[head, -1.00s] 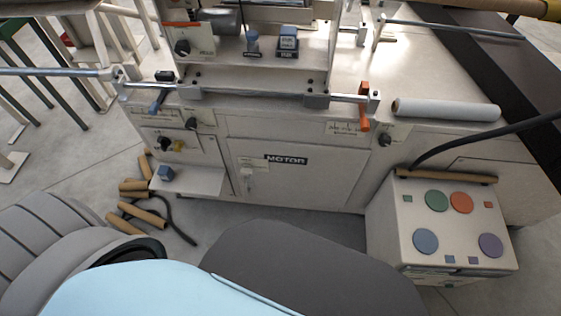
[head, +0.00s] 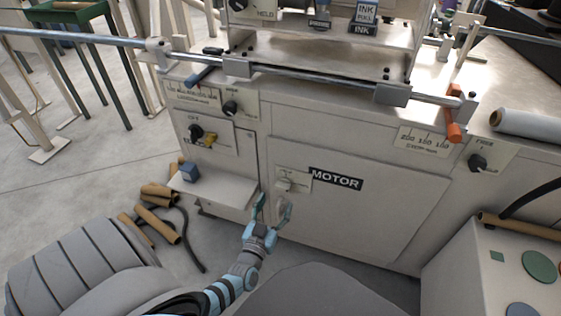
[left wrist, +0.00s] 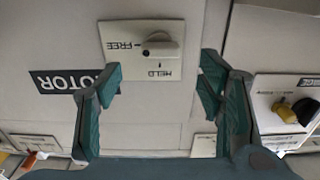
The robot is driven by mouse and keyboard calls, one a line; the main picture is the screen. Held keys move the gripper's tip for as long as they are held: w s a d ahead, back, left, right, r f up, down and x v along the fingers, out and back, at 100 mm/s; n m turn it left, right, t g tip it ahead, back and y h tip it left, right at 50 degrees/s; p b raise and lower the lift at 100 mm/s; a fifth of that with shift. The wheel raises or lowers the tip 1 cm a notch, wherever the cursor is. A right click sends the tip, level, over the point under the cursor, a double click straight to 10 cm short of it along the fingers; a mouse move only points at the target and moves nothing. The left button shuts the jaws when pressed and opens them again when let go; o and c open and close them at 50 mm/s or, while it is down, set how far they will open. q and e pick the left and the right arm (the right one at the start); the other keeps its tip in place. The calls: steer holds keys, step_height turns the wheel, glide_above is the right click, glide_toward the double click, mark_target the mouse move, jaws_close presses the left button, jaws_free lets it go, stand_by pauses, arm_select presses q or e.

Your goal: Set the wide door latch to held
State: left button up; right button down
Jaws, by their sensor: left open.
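The wide door is the cream MOTOR door (head: 345,215) in the middle of the head view, and it looks closed. Its latch is a pale knob (head: 284,185) on a small plate, left of the MOTOR label. In the left wrist view the latch knob (left wrist: 160,46) lies roughly crosswise on its plate, marked FREE and HELD, with the lettering upside down. I cannot tell surely which mark it points to. My left gripper (head: 272,206) is open and empty, just below the latch in the head view. Its teal fingers are spread in the wrist view (left wrist: 161,72), apart from the knob. My right gripper is not in view.
A steel rail (head: 310,77) crosses above the door. A control box (head: 480,262) stands at right; cardboard tubes (head: 157,224) lie on the floor.

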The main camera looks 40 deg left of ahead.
mark_target(282, 189)
arm_select(q)
steer(key=b+x, duration=0.1)
steer(key=x, duration=0.4)
steer(key=shift+w+a+f+b, duration=0.1)
steer(key=shift+f+b, duration=0.05)
steer(key=shift+b, duration=0.15)
steer(key=shift+w, duration=0.3)
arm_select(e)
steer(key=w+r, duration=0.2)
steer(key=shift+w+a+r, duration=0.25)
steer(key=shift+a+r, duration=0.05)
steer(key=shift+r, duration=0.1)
arm_select(q)
steer(key=c, duration=1.1)
steer(key=shift+c, duration=0.2)
